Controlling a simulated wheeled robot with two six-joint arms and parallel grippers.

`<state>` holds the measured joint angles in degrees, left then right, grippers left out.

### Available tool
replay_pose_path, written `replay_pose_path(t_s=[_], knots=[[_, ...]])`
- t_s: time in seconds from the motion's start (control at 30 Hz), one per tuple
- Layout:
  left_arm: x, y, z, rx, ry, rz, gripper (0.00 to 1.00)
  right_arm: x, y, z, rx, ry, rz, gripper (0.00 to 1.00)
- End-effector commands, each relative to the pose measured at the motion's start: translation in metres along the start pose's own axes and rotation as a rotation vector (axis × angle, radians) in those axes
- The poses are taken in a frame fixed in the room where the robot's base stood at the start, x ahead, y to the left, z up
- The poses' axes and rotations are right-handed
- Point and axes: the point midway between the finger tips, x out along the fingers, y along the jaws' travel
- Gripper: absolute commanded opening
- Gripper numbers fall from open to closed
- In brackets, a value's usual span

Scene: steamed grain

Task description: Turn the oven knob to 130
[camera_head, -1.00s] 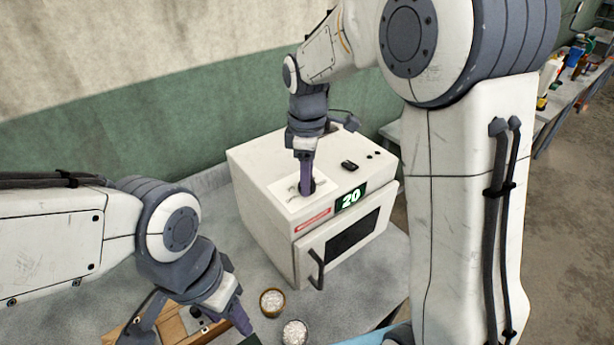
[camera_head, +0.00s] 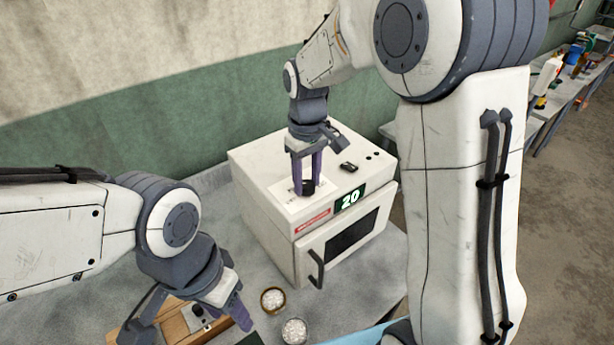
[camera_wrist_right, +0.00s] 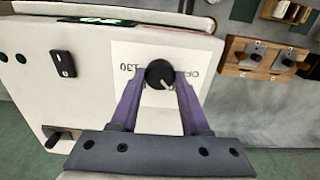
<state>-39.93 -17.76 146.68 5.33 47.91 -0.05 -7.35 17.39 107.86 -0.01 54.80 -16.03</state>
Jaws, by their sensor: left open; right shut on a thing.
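The white oven (camera_head: 262,205) stands on the grey table, its display (camera_head: 351,198) reading 20. Its round black knob (camera_wrist_right: 159,73) sits on a white dial label (camera_wrist_right: 128,52) on the top, with a pale pointer line toward the lower right in the right wrist view. An upside-down 130 is printed left of the knob in that view. My right gripper (camera_head: 307,190) points down, shut on the knob with one purple finger on each side; the fingers partly hide the label. My left gripper (camera_head: 192,328) is open over a wooden tray, away from the oven.
A small black switch (camera_head: 348,167) is on the oven top. The oven door (camera_head: 345,241) is shut, with a dark handle (camera_head: 316,270). Two small bowls of pale grain, one brown-rimmed (camera_head: 273,300) and one grey (camera_head: 294,331), stand before it. The wooden tray (camera_head: 172,328) lies at lower left.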

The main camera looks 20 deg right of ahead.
Motion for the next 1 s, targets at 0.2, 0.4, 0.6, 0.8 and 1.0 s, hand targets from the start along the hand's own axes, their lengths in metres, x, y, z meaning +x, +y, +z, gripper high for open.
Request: replay_pose_path(t_s=[0.2,0.4,0.6,0.8,1.0], knots=[[-0.005,0.0,0.0,0.001,0.0,0.0,0.52,-0.002,0.0,-0.001,0.207,0.002,0.001,0.0],[-0.008,0.001,0.0,0.001,0.0,0.0,0.52,-0.002,0.0,-0.001,0.397,0.003,0.0,0.0],[-0.011,0.001,-0.001,0.002,0.0,0.0,0.52,-0.002,0.0,-0.001,0.586,0.003,0.0,0.0],[-0.013,0.001,-0.001,0.002,0.0,0.0,0.52,-0.002,0.0,-0.001,0.776,0.004,0.0,0.0],[-0.016,0.001,-0.001,0.003,0.0,0.0,0.52,-0.002,0.0,-0.001,0.966,0.005,-0.001,0.0]])
